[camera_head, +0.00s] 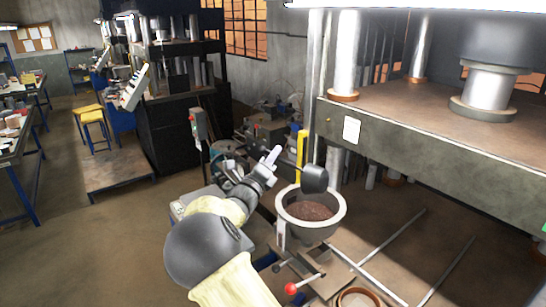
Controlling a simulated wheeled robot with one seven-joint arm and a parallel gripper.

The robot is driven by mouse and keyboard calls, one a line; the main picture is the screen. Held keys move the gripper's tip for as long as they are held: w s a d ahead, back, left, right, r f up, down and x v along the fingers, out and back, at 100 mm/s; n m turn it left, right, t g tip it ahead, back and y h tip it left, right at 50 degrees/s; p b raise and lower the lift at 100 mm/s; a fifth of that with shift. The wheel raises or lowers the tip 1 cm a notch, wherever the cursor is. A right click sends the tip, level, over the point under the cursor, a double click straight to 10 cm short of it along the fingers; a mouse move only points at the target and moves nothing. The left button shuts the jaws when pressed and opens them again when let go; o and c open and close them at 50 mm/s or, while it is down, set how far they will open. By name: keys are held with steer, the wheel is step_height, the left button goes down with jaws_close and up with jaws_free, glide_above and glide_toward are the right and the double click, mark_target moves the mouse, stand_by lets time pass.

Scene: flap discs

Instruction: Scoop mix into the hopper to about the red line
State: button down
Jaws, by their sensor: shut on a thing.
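My gripper (271,159) is at the end of my arm, left of and above a wide round pale-rimmed bowl (341,207) that looks like the hopper. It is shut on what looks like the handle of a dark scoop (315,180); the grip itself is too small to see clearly. The scoop's dark head is over the far part of the bowl's opening, and its contents cannot be seen. Brown granular mix (308,211) lies inside the bowl, below the rim. I cannot make out a red line.
A large press with a thick bed (440,150) and steel columns stands close at right. A yellow upright (301,155) is behind the bowl. A red-knobbed lever (291,288) and a brown-rimmed round container (358,298) are in front. Open floor lies at left.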

steer(key=shift+d, duration=0.1)
steer(key=shift+n+t, duration=0.3)
stand_by(0.3)
steer(key=s+d+f+m+g+h+b, duration=0.1)
steer(key=s+d+m+g+b, duration=0.4)
steer(key=m+b, duration=0.8)
steer(key=s+d+m+g+h+b, duration=0.2)
steer(key=s+d+m+g+b, duration=0.3)
steer(key=s+d+m+b, duration=0.5)
steer(key=shift+d+f+m+b, duration=0.4)
steer(key=shift+d+m+b, duration=1.35)
steer(key=shift+b, duration=0.55)
